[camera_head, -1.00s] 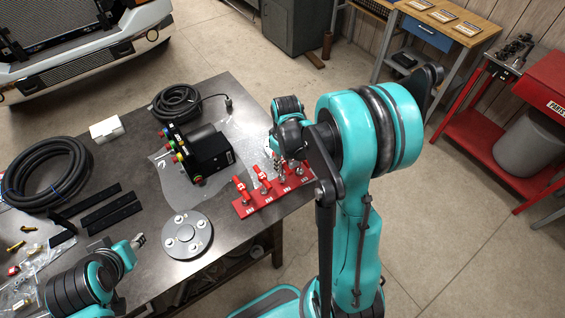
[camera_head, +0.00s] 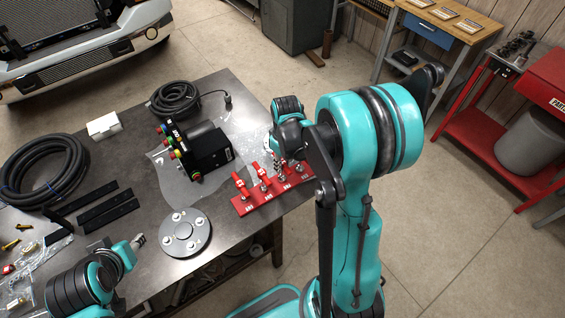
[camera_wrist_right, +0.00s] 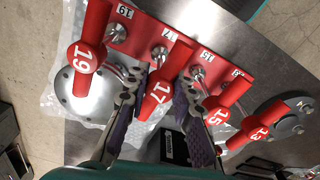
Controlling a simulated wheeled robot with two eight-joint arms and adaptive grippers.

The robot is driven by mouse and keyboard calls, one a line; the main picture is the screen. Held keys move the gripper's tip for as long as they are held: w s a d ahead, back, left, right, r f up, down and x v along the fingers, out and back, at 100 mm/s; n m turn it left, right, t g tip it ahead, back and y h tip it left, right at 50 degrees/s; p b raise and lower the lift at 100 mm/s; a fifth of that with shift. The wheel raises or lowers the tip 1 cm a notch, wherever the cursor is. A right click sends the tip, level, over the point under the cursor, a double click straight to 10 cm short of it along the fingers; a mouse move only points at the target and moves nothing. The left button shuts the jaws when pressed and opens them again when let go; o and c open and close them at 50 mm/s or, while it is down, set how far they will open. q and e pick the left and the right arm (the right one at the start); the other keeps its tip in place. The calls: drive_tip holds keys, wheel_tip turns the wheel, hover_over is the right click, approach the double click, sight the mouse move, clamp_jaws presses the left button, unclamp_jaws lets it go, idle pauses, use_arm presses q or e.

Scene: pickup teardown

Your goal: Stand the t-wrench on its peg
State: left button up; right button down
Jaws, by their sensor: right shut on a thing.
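A red rack (camera_head: 243,209) with numbered pegs lies at the bench's right edge; the right wrist view shows it across the top (camera_wrist_right: 183,45). Red-handled t-wrenches stand along it: number 19 (camera_wrist_right: 82,62), number 15 (camera_wrist_right: 217,112) and number 13 (camera_wrist_right: 250,132). Number 17 (camera_wrist_right: 160,92) is between the fingers of my right gripper (camera_wrist_right: 158,84), which is shut on it above the rack. I cannot tell whether its lower end is on the peg. In the head view the right gripper (camera_head: 279,168) is partly hidden by its arm. My left gripper (camera_head: 138,241) is small, at lower left.
A round bolted flange (camera_head: 185,234) lies left of the rack. A black winch unit (camera_head: 205,148) sits on plastic sheet behind it. Coiled hose (camera_head: 42,170) and black bars (camera_head: 105,205) occupy the bench's left.

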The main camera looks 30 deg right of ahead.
drive_tip(key=c, duration=1.2)
unclamp_jaws()
drive_tip(key=shift+r, duration=0.1)
drive_tip(key=shift+r+p, duration=2.5)
drive_tip(key=shift+r, duration=0.9)
